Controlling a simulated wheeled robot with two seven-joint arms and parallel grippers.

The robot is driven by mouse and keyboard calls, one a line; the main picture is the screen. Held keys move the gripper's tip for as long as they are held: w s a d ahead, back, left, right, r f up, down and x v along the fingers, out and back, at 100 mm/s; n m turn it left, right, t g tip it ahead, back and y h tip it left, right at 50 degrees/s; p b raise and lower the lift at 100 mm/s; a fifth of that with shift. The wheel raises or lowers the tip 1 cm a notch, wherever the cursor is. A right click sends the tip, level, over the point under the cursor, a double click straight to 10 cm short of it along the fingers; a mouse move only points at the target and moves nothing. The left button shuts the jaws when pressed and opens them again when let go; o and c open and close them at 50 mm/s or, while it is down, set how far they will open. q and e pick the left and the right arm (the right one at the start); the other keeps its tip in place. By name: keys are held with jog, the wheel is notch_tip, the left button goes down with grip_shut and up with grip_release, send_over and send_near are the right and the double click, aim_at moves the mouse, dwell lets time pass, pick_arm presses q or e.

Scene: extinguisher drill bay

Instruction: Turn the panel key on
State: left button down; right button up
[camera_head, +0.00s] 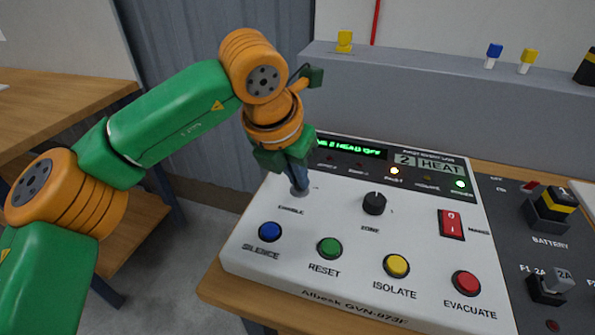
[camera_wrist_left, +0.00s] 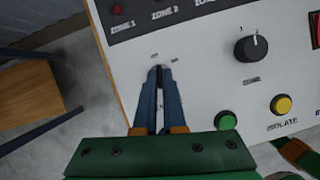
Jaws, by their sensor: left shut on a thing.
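The white control panel (camera_head: 335,210) stands on a wooden table. Its key switch (camera_head: 300,193) is at the upper left, above a label that seems to read ENABLE. My left gripper (camera_head: 298,185) points down at the switch, its blue fingers shut on the panel key. In the left wrist view the two fingers (camera_wrist_left: 159,85) meet around the dark key (camera_wrist_left: 160,77), between small marks that seem to read OFF and ON. The fingers hide most of the key, so I cannot tell its angle surely.
A black zone knob (camera_head: 374,204) and a red rocker switch (camera_head: 451,223) lie right of the key. Blue (camera_head: 269,232), green (camera_head: 329,248), yellow (camera_head: 396,265) and red (camera_head: 466,284) buttons line the front. A dark battery and fuse panel (camera_head: 510,235) adjoins on the right.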

aim_at(281, 193)
pick_arm(q)
jog(key=m+p, duration=0.1)
jog(key=m+h+p, duration=0.1)
jog(key=m, duration=0.1)
jog(key=m+g+p, duration=0.1)
jog(key=shift+w+a+r+m, duration=0.1)
jog(key=shift+w+r+m, duration=0.05)
jog(key=shift+r+m, duration=0.15)
jog(key=m+g+h+p, duration=0.1)
jog(key=m+p, duration=0.1)
jog(key=m, duration=0.1)
jog(key=shift+w+p, duration=0.1)
jog(key=shift+p, duration=0.3)
jog(key=shift+f+m+g+p, duration=0.2)
jog(key=shift+m+g+p, duration=0.3)
jog(key=shift+m+p, duration=0.4)
jog(key=c, duration=1)
grip_release()
jog(key=shift+f, duration=0.1)
jog(key=v, duration=0.7)
jog(key=shift+b, duration=0.3)
